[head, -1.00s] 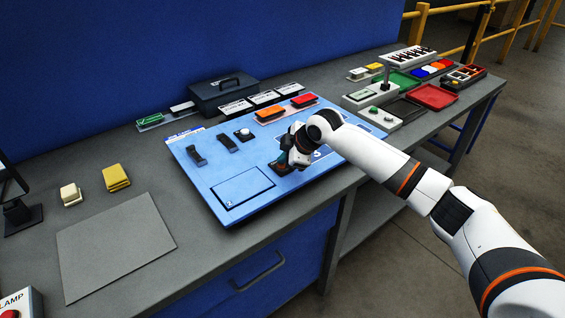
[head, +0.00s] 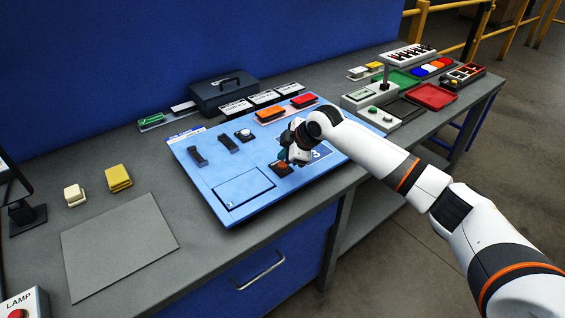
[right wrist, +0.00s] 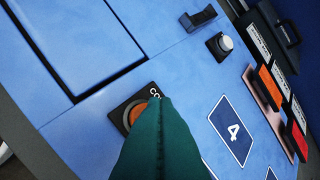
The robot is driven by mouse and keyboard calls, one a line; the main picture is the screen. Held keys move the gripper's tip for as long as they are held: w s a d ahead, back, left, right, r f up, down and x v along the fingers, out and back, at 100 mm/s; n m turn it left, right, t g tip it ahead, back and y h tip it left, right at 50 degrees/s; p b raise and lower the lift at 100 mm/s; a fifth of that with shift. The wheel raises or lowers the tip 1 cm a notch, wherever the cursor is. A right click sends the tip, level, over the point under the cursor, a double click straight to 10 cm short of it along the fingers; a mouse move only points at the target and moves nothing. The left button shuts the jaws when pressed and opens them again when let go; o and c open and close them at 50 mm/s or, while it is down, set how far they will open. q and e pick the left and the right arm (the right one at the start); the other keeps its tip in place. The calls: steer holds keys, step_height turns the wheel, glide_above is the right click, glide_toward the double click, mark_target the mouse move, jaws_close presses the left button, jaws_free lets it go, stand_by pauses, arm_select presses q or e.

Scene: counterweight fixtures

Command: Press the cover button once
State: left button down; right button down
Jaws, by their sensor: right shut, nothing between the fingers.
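The cover button is an orange round button on a black square base (head: 283,168), on the blue panel (head: 205,190) just right of the outlined cover plate (head: 243,187). In the right wrist view the button (right wrist: 136,114) is partly hidden by my teal fingers, and its label shows only "CO". My right gripper (head: 285,158) is shut and empty, its tips above or beside the button. In the right wrist view the fingertips (right wrist: 154,104) overlap the button's right side; whether they touch it I cannot tell. My left gripper is not in view.
The panel also carries two black latches (head: 197,156), a white round button (head: 244,135) and numbered blue patches (right wrist: 231,130). Orange (head: 269,113) and red blocks (head: 303,101) lie along its back edge. A grey mat (head: 120,245) and a lamp box (head: 25,303) stand left.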

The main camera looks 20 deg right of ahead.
mark_target(285, 165)
steer(key=shift+r+p, duration=2.55)
steer(key=shift+r, duration=0.05)
steer(key=shift+f, duration=0.1)
